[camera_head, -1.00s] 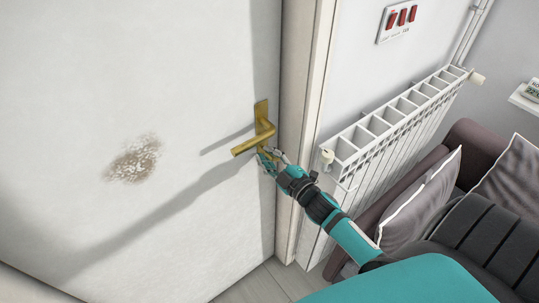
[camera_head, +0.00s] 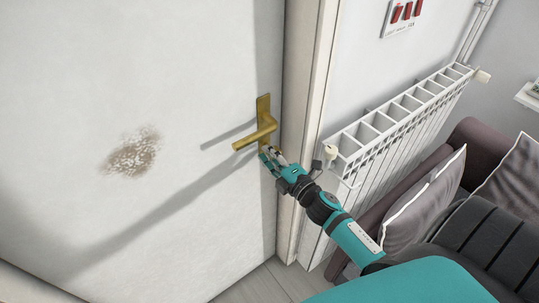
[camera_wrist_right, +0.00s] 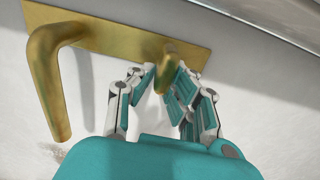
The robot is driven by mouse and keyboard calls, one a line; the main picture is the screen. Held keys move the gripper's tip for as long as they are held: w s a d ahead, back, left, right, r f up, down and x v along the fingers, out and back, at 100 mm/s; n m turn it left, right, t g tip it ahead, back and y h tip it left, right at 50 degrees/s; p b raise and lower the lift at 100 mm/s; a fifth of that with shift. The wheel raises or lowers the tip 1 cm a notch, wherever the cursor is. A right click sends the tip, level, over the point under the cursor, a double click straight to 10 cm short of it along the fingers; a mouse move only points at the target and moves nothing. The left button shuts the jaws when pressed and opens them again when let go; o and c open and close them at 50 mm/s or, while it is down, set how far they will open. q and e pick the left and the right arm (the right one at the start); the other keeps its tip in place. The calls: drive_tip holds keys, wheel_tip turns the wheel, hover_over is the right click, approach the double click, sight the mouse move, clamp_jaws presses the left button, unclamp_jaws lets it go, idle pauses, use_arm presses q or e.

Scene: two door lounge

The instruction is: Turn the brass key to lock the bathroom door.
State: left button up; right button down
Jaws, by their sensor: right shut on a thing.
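The white bathroom door (camera_head: 130,90) fills the left of the head view and looks shut. Its brass handle (camera_head: 256,132) sits on a brass plate (camera_head: 263,104) near the door's right edge. My right gripper (camera_head: 271,157) is at the plate's lower end, just below the handle. In the right wrist view the brass key (camera_wrist_right: 172,53) sticks out from the plate, and the right gripper (camera_wrist_right: 166,80) is shut on it. The fingers hide part of the key, and the keyhole is hidden. My left gripper is not in view.
The white door frame (camera_head: 309,120) stands just right of my gripper. A sofa with grey cushions (camera_head: 428,205) is at the right.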

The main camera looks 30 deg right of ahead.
idle(0.4)
drive_tip(key=c, duration=1.3)
unclamp_jaws()
drive_tip(key=s, duration=1.2)
drive_tip(key=shift+d, duration=0.4)
drive_tip(key=shift+f, duration=0.1)
